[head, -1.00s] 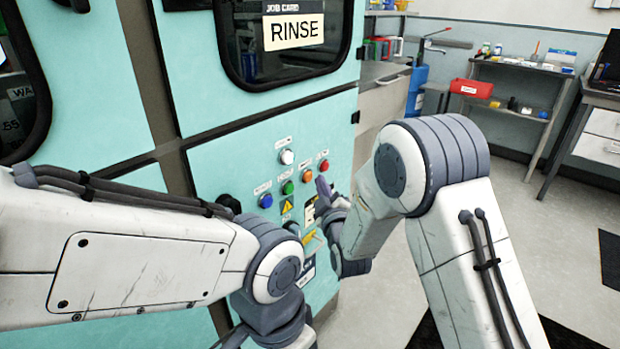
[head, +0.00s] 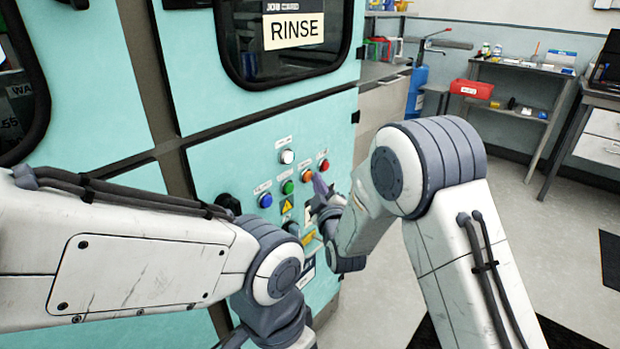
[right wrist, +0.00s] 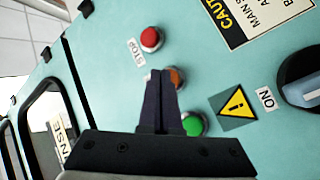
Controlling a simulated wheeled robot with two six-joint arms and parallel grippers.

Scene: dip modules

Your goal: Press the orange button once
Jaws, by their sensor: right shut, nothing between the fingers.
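The orange button (head: 307,174) is on the teal machine panel, between the red button (head: 323,165) and the green button (head: 288,187). My right gripper (head: 318,180) is shut and empty, with its fingertips just below and right of the orange button in the head view. In the right wrist view, the shut fingertips (right wrist: 160,74) cover part of the orange button (right wrist: 178,78). I cannot tell whether they touch it. My left gripper is not visible; only my left arm shows.
A white button (head: 287,156), a blue button (head: 265,200) and a yellow warning label (head: 287,207) are nearby on the panel. Open floor lies right of the machine.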

